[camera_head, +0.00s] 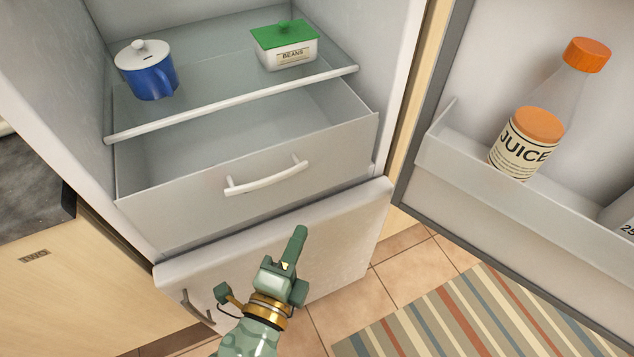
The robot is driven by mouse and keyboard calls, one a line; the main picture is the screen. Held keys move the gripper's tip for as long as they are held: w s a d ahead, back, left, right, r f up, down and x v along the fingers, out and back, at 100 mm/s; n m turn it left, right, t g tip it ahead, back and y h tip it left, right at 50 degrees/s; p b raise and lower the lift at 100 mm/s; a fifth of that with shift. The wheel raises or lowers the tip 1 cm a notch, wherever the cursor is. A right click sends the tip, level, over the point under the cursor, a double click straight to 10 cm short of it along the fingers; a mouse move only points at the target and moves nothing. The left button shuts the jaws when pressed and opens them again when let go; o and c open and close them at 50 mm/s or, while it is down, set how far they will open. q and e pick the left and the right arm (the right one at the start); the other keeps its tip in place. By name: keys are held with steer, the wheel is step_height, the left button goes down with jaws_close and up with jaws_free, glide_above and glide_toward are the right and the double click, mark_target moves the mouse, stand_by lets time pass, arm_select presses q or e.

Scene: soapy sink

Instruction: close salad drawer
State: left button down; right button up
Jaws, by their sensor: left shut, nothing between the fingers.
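The salad drawer (205,198) is a grey, see-through box low in the open fridge, under the glass shelf (215,85). It is empty and its front stands out a little past the shelf's white front edge. Its white bar handle (266,176) is on the front face. My left gripper (298,238) is green with a brass-coloured wrist ring. It is shut and empty, in front of the lower white panel (350,225) and below the handle, apart from the drawer. My right gripper is not in view.
A blue jug (152,80) with a white lid and a white beans box (290,54) with a green lid stand on the shelf. The open fridge door (470,180) at right holds a juice bottle (521,145). A striped rug (470,320) lies on the tiled floor.

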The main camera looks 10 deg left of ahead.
arm_select(q)
glide_toward(314, 166)
steer(key=w+d, duration=0.3)
steer(key=shift+w+a+f+b, duration=0.1)
steer(key=shift+w+a+b, duration=0.25)
steer(key=shift+w, duration=0.2)
steer(key=shift+w+a+f+b, duration=0.1)
steer(key=shift+w+a+b, duration=0.25)
steer(key=shift+w, duration=0.2)
steer(key=shift+w+a+r, duration=0.1)
steer(key=shift+w+a, duration=0.1)
steer(key=shift+w, duration=0.1)
steer(key=w+a, duration=0.2)
steer(key=w, duration=0.1)
steer(key=w+a, duration=0.3)
steer(key=w, duration=0.1)
steer(key=w+a, duration=0.2)
steer(key=w, duration=0.2)
steer(key=shift+a+b, duration=0.2)
steer(key=shift+b, duration=0.2)
steer(key=shift+w+a, duration=0.2)
steer(key=shift+a+r, duration=0.1)
steer(key=shift+r, duration=0.1)
